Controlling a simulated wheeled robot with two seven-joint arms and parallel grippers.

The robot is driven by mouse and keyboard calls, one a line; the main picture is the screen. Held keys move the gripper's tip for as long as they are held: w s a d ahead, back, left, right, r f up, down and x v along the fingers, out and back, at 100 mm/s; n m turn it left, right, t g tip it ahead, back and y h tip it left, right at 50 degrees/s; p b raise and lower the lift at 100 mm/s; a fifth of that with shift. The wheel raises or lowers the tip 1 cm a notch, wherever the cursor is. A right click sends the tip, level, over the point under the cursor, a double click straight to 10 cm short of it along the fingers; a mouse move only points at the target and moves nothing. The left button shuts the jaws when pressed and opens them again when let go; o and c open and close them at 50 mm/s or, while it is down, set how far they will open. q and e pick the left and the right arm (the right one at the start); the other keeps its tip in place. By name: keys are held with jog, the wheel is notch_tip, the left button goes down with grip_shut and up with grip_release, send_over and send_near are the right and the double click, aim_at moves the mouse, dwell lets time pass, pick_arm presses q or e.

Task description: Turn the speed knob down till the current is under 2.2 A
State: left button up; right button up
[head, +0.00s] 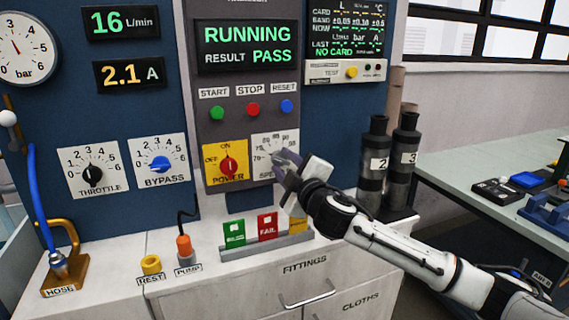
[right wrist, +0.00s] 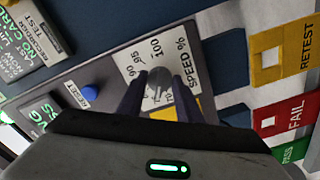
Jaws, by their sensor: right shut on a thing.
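The speed dial plate (head: 268,143) is on the grey panel below the buttons. My right gripper (head: 281,163) covers its knob in the head view. In the right wrist view the grey speed knob (right wrist: 158,84) sits between the two fingers of my right gripper (right wrist: 158,92), which is shut on it. The dial numbers 90, 95 and 100 show beside the knob; where its pointer stands is unclear. The current display (head: 130,72) reads 2.1 A. My left gripper is not in view.
The flow display (head: 121,21) reads 16 L/min. The status screen (head: 247,46) says RUNNING, RESULT PASS. The red power knob (head: 229,166) is just left of the speed dial. Card trays (head: 267,226) stand below my gripper; black tubes (head: 373,165) stand to the right.

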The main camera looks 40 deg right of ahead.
jog(key=o, duration=1)
jog(key=shift+s, duration=0.1)
jog(key=shift+b+v, duration=0.6)
jog(key=shift+v, duration=4.45)
jog(key=shift+f, duration=0.15)
